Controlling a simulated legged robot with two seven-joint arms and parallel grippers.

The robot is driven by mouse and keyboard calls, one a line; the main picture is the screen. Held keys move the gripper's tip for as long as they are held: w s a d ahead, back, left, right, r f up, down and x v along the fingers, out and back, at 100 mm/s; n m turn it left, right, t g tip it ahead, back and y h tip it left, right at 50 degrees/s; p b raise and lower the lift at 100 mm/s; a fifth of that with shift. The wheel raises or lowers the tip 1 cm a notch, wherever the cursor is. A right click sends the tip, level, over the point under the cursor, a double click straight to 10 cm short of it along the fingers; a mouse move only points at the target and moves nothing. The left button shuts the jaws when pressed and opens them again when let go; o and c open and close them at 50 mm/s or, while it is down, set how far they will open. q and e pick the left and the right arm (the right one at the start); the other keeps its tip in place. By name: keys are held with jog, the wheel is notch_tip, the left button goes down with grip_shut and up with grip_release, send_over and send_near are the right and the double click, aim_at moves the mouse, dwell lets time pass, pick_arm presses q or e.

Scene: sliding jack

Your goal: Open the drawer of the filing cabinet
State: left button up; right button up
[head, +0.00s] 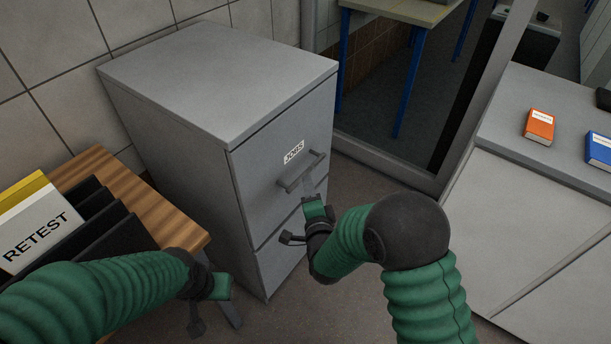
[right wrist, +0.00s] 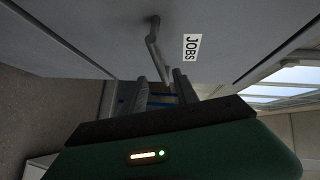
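The grey filing cabinet (head: 190,120) stands against the tiled wall. Its top drawer front (head: 262,175) has a JOBS label (head: 294,152) and sits flush, with no gap showing. The bar handle (head: 302,172) is below the label; it also shows in the right wrist view (right wrist: 153,45). My right gripper (head: 309,190) is just below and in front of the handle. In the right wrist view its fingers (right wrist: 162,84) are apart, with the handle's near end between or just beyond them; contact is unclear.
A wooden table (head: 180,210) with a RETEST folder (head: 35,230) in a black rack (head: 115,225) stands left of the cabinet. A grey cupboard (head: 545,225) at right carries an orange book (head: 539,125) and a blue book (head: 600,148). Open floor lies before the cabinet.

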aim_at(307, 171)
jog(key=b+x, duration=0.1)
jog(key=x, duration=0.7)
jog(key=shift+r, duration=0.1)
jog(key=shift+d, duration=0.2)
grip_shut()
jog(key=shift+s, duration=0.1)
jog(key=shift+f, duration=0.2)
dwell(0.5)
